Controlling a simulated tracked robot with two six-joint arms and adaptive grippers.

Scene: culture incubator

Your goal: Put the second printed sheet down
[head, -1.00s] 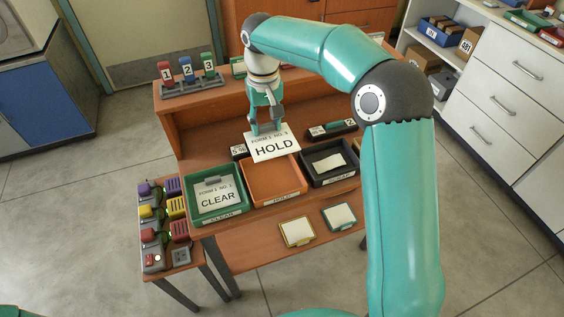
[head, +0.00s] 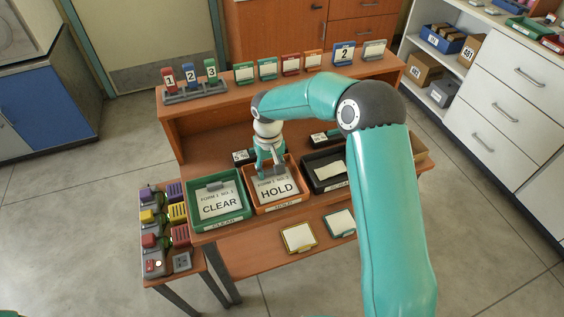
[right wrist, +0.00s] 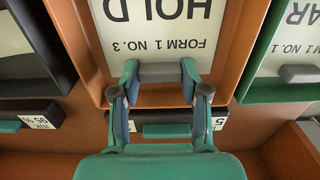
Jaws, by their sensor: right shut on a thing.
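The second printed sheet, marked HOLD (head: 278,188), is white and lies inside the orange tray (head: 283,206), apparently flat. My right gripper (head: 270,172) is over the far edge of that tray. In the right wrist view, its fingers (right wrist: 160,76) are closed around the grey grip bar (right wrist: 160,70) at the edge of the HOLD sheet (right wrist: 155,25). The orange tray's wall (right wrist: 76,50) surrounds the sheet there. The CLEAR sheet (head: 218,203) lies in the green tray (head: 222,219) to the left. My left gripper is not in view.
A black tray (head: 331,185) with a blank card stands right of the orange one. Colored stamp-like items (head: 160,215) stand on the side table at left. Several cards (head: 290,64) and numbered holders (head: 190,78) line the top shelf behind. Two framed cards (head: 298,237) lie in front, lower.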

